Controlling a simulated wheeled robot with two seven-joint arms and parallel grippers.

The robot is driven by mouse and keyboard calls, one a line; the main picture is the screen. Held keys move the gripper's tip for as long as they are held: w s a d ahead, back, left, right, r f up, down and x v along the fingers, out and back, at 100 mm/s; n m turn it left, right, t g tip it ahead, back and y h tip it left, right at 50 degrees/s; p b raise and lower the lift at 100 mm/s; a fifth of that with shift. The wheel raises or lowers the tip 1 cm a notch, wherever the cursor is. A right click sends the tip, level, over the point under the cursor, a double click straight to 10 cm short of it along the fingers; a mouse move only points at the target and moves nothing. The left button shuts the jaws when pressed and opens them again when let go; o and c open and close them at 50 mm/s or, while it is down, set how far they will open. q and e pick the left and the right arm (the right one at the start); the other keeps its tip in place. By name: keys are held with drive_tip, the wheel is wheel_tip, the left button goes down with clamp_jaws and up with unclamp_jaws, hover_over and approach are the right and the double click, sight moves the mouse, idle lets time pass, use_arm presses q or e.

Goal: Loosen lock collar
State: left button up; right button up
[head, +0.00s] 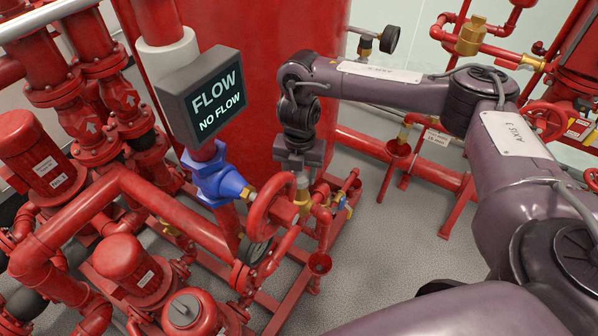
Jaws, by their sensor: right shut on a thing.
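My right gripper (303,172) points down at the valve pipework in the middle of the head view, in front of the big red tank. It is shut on a small metal piece at the top of a fitting, which I take to be the lock collar; the fingers and wrist hide most of it, so its shape and turn cannot be told. A red handwheel (259,213) stands just left of and below the gripper, close to it. My left gripper is not in view.
A sign reading FLOW / NO FLOW (213,97) stands left of my wrist, above a blue valve body (215,180). Red pumps (122,262) and pipes crowd the left. A large red tank (262,70) stands behind. Grey floor (395,265) is open at lower right.

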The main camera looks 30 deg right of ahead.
drive_tip(key=shift+n, duration=0.5)
drive_tip(key=shift+n, duration=1.7)
drive_tip(key=n, duration=0.3)
drive_tip(key=shift+f, duration=0.1)
drive_tip(key=o, duration=1.1)
drive_tip(key=shift+r, duration=0.2)
